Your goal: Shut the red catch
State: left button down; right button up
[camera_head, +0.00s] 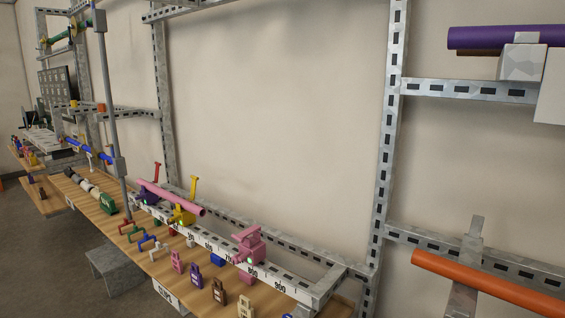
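A red lever-like part (157,170), likely the red catch, stands upright behind the far end of a pink pipe (170,197) on the cart's rail. A dark purple clamp body (149,190) is just below it; I cannot tell how the two join. A yellow lever (194,187) also stands up, above a yellow clamp (183,214) by the near end of the pipe. A pink clamp (248,245) sits further along the rail, with no pipe in it. Neither of my grippers is in view.
A numbered white rail (218,246) runs along the wooden bench (158,262), which holds several small coloured clips and tags. A grey post (113,110) rises at the left. Metal wall framing (387,150) carries an orange pipe (485,283) and a purple pipe (500,37) at the right.

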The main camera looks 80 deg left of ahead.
aim_at(158, 164)
jog(key=u, duration=3.6)
